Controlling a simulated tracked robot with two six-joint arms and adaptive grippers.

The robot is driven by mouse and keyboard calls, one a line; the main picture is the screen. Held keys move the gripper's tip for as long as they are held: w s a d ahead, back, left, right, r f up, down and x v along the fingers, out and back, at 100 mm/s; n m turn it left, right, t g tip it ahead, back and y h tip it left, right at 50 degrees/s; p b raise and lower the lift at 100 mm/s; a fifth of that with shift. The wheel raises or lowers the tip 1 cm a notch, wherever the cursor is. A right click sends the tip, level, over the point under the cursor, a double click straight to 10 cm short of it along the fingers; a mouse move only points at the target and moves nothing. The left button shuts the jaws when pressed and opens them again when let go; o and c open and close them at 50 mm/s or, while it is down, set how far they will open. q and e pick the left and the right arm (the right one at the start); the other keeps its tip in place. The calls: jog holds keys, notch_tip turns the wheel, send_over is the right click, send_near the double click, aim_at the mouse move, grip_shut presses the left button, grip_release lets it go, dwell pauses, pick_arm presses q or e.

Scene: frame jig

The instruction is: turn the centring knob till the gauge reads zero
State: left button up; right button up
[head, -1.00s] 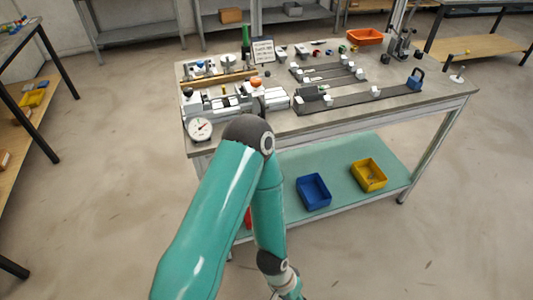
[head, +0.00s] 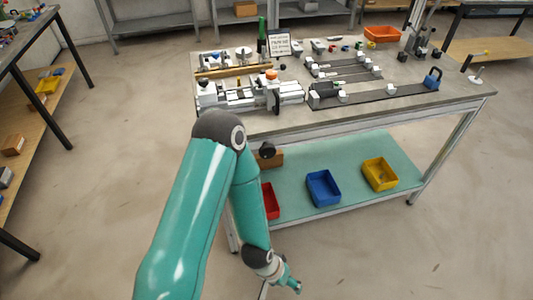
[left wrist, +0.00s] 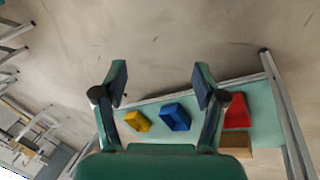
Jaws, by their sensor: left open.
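The frame jig (head: 250,97), a grey and white device with an orange-topped part (head: 271,75), lies at the left front of the bench top. A dark round part (head: 274,101) sits at its right end; I cannot tell which part is the centring knob. The round gauge does not show now; my left arm's elbow covers the bench's front left corner. My left gripper (head: 291,286) hangs low in front of the bench, well away from the jig. The left wrist view shows its two fingers (left wrist: 160,84) wide apart with nothing between them.
The bench's lower shelf (head: 345,155) carries a red bin (head: 270,201), a blue bin (head: 323,187), a yellow bin (head: 380,174) and a brown block (head: 268,160). Rails with white blocks and a blue padlock-like piece (head: 432,80) occupy the bench top.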

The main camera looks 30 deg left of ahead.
pick_arm(q)
jog(key=shift+o, duration=0.2)
jog(key=w+a+f+n+t+y+b, duration=0.1)
jog(key=w+t+y+b, duration=0.1)
jog(key=w, duration=0.6)
jog(key=shift+w+a+t+b, duration=0.25)
jog(key=shift+w+t+b, duration=0.15)
jog(key=shift+t+b, duration=0.55)
jog(key=n+t+y+b, duration=0.65)
jog(key=y+b, duration=0.55)
jog(key=y, duration=0.3)
send_near(269, 155)
jog(key=p+x, duration=0.1)
jog(key=x, duration=1)
jog(key=shift+a+r, duration=0.1)
